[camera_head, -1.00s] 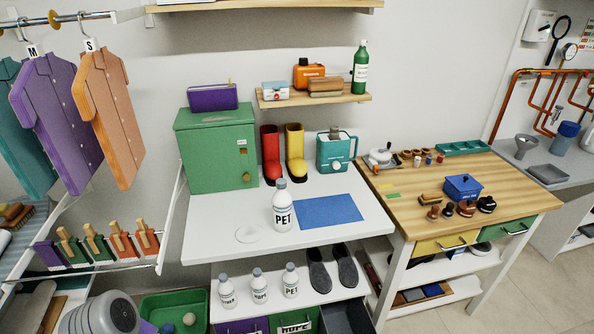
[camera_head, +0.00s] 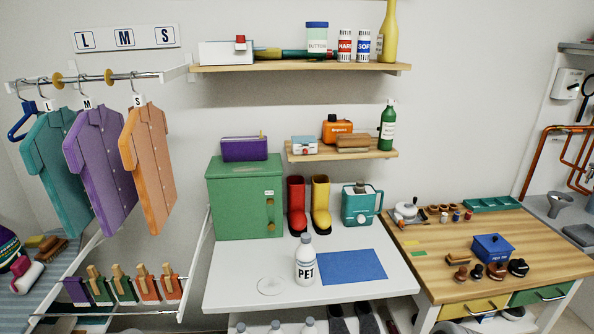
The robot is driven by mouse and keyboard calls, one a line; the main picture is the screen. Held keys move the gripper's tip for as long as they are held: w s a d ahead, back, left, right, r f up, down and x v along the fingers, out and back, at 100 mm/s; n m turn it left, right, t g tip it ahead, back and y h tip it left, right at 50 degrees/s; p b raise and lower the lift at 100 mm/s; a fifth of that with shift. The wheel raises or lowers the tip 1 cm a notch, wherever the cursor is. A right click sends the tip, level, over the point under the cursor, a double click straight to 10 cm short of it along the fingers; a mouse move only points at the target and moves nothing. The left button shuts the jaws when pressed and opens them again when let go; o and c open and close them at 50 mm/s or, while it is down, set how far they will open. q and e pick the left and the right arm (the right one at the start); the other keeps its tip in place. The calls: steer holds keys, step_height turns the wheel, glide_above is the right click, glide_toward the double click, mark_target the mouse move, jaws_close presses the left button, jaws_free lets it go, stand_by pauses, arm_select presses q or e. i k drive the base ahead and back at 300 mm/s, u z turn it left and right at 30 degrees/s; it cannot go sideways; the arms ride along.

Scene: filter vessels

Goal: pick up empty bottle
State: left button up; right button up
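A white bottle with a grey cap, labelled PET (camera_head: 305,262), stands upright on the white table, at the left edge of the blue mat (camera_head: 352,267). Whether it is empty cannot be seen. The tops of several similar grey-capped bottles (camera_head: 275,327) show at the bottom edge, on the shelf below the table; their labels are cut off. Neither of my grippers is in view.
A clear round disc (camera_head: 271,286) lies left of the PET bottle. A green cabinet (camera_head: 236,200), red and yellow boots (camera_head: 320,205) and a teal canister (camera_head: 360,206) stand behind it. A wooden workbench (camera_head: 470,262) adjoins on the right. The white table's front (camera_head: 230,296) is bare.

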mark_target(306, 254)
steer(key=k, duration=1)
steer(key=z, duration=0.4)
steer(key=i, duration=0.55)
steer(key=z, duration=0.45)
